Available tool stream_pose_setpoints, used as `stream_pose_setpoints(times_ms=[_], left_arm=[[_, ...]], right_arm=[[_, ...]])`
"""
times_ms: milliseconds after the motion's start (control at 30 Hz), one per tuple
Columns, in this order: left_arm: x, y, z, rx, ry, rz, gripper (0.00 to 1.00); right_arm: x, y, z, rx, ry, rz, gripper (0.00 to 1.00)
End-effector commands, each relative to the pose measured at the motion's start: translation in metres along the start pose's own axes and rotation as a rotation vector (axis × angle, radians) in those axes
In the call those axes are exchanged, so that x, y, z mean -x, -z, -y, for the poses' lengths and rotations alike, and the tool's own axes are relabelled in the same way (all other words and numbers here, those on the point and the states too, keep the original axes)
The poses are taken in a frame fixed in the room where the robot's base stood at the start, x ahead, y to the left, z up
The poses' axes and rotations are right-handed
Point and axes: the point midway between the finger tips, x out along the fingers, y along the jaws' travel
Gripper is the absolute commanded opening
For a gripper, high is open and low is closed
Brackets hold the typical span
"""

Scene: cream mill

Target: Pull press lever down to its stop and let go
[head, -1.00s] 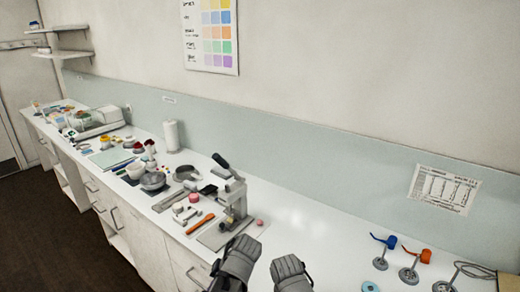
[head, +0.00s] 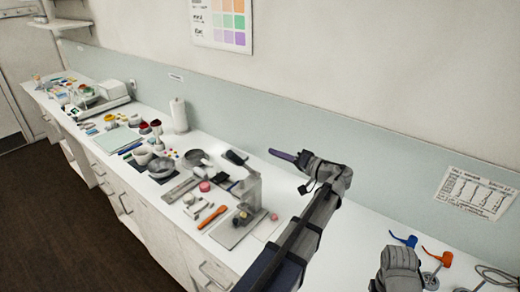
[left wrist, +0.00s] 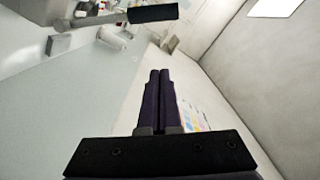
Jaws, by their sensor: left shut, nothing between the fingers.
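The press (head: 250,195) stands on the counter, a grey frame on a flat base plate. Its lever ends in a dark handle (head: 236,157), which is up near the top of the press. My left gripper (head: 272,152) is to the right of the handle, its dark fingers together and pointing left toward it, with nothing between them. In the left wrist view the dark handle (left wrist: 152,13) shows at the top edge, beyond the shut fingertips (left wrist: 160,72) and apart from them. My right gripper's fingers are not visible; only a grey part of my right arm shows at the lower right.
An orange tool (head: 212,217), bowls and small jars crowd the counter left of the press. A paper roll (head: 179,115) stands by the wall. Blue-handled (head: 404,240) and orange-handled (head: 437,257) tools are at the right. Bare counter lies behind my left arm.

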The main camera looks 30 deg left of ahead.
Motion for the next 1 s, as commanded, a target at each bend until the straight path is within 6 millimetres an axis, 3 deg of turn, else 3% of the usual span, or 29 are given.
stream_pose_setpoints(times_ms=[367, 533, 900, 1000], left_arm=[[-0.004, 0.0, 0.0, -0.001, -0.001, 0.001, 0.0], [-0.028, -0.001, 0.0, -0.001, 0.001, 0.003, 0.0], [-0.102, -0.001, -0.001, -0.002, 0.0, 0.003, 0.0], [-0.104, -0.021, -0.003, -0.002, -0.001, 0.001, 0.0]], right_arm=[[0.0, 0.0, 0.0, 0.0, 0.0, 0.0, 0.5], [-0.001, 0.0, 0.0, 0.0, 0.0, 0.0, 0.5], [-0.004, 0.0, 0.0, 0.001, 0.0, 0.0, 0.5], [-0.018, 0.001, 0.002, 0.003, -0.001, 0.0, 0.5]])
